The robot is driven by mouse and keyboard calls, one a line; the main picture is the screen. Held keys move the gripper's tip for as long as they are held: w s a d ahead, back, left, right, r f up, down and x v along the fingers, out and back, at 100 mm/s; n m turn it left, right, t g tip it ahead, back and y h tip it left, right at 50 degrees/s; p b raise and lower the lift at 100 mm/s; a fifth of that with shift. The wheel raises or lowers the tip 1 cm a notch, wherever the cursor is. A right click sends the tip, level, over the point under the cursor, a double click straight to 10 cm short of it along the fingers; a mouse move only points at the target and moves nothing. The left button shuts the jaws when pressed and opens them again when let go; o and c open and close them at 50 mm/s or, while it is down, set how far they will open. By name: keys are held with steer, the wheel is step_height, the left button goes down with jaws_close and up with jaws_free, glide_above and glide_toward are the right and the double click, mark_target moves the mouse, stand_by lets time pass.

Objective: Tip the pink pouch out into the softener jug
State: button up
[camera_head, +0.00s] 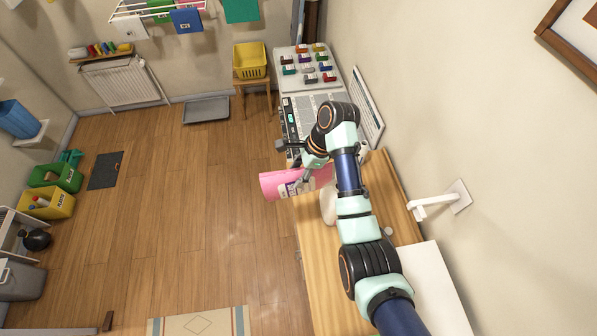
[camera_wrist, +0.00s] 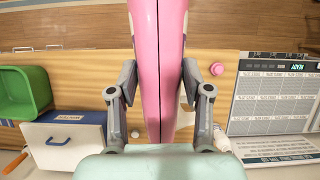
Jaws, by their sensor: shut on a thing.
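The pink pouch (camera_head: 271,185) is held off the left edge of the wooden counter in the head view, lying roughly level across the picture. In the wrist view the pouch (camera_wrist: 158,60) runs edge-on between the fingers of my gripper (camera_wrist: 157,82), which are closed on both its sides. In the head view my gripper (camera_head: 303,183) is at the pouch's printed side. A white rounded object (camera_head: 327,206) stands on the counter, partly hidden by my arm; it may be the softener jug, but its opening does not show. The pouch's mouth is not visible.
The wooden counter (camera_head: 318,262) lies under my arm. A small pink round piece (camera_wrist: 217,69) is on it. A washer panel with a lit display (camera_wrist: 275,95) is right in the wrist view.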

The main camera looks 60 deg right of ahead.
steer(key=shift+s+d+r+t+y, duration=0.3)
steer(key=shift+r+t+y, duration=0.05)
steer(key=shift+r, duration=0.15)
steer(key=shift+s+d+r+t+y, duration=0.3)
steer(key=shift+s+d+r, duration=0.05)
steer(key=shift+r, duration=0.2)
steer(key=shift+s+d+r+t+y, duration=0.3)
steer(key=shift+r+t+y, duration=0.05)
steer(key=shift+r, duration=0.15)
stand_by(6.5)
